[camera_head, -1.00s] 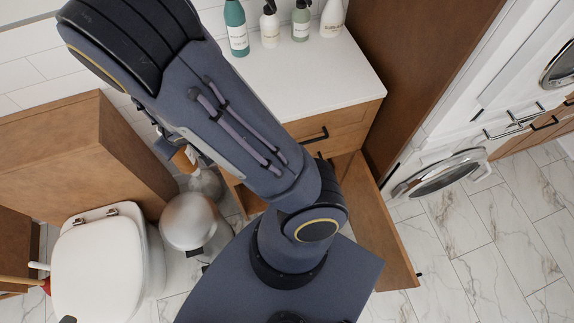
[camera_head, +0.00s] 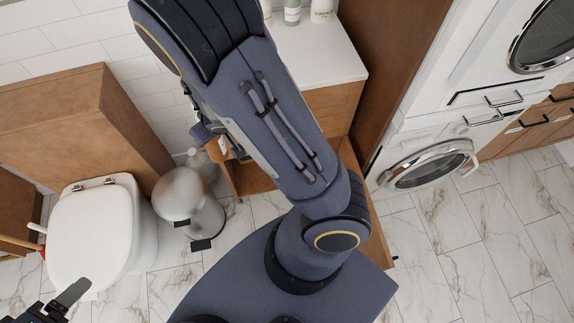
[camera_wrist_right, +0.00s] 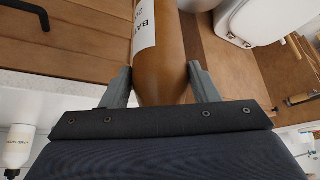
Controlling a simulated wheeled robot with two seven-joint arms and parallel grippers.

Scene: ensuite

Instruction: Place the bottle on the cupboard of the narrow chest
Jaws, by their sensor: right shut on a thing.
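In the right wrist view, my right gripper (camera_wrist_right: 162,84) is shut on an amber-brown bottle (camera_wrist_right: 172,55) with a white label, one finger on each side. Its far end is out of frame. In the head view my right arm hides most of the gripper and bottle. The narrow wooden chest (camera_head: 335,106) has a white top (camera_head: 318,62) and stands behind that arm. Its lower cupboard (camera_head: 252,178) is open, with the door (camera_head: 384,232) swung out to the right. My left gripper (camera_head: 62,302) shows only partly at the lower left; its opening is unclear.
A toilet (camera_head: 92,232) and a metal pedal bin (camera_head: 184,200) stand left of the chest. Several bottles (camera_head: 292,12) stand on its top. A tall wooden panel (camera_head: 390,60) and white washing machines (camera_head: 430,165) are at the right. Marble floor (camera_head: 480,250) is clear at the lower right.

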